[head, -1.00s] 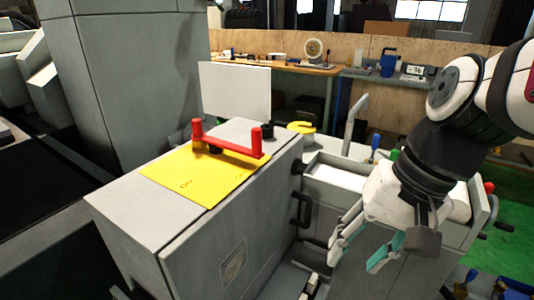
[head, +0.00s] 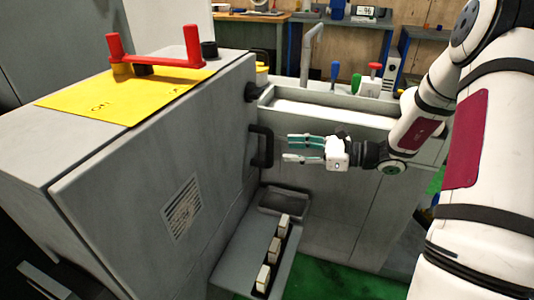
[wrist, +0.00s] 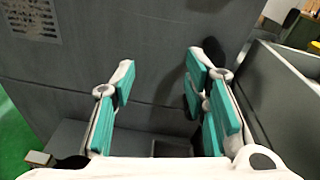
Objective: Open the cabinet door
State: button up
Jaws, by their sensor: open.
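The grey cabinet (head: 120,170) stands at the left in the head view, and its door (head: 150,215) looks shut and flat against the body. A black bar handle (head: 264,146) sits upright at the door's right edge. My gripper (head: 288,149) is just right of the handle, with its teal-padded fingers pointing at it. The jaws are open and empty, and the fingertips look slightly apart from the handle. In the wrist view the open fingers (wrist: 160,70) face a dark grey panel.
A red handle (head: 155,60) stands on a yellow plate on the cabinet top. Below the gripper is a grey ledge (head: 235,250) with small white blocks. A grey trough (head: 330,110) with coloured levers lies behind. Green floor (head: 330,280) is clear in front.

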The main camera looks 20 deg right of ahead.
aim_at(270, 145)
jog(key=w+d+f+m+t+h+b, duration=0.2)
jog(key=w+d+f+m+t, duration=0.1)
jog(key=d+f+m+t, duration=0.25)
jog(key=shift+n+g, duration=0.45)
jog(key=shift+g, duration=0.3)
jog(key=b+x, duration=0.1)
jog(key=x, duration=0.3)
jog(key=b+x, duration=0.1)
jog(key=x, duration=0.4)
jog(key=f+b+x, duration=0.1)
jog(key=x, duration=0.3)
jog(key=shift+w, duration=0.3)
grip_shut()
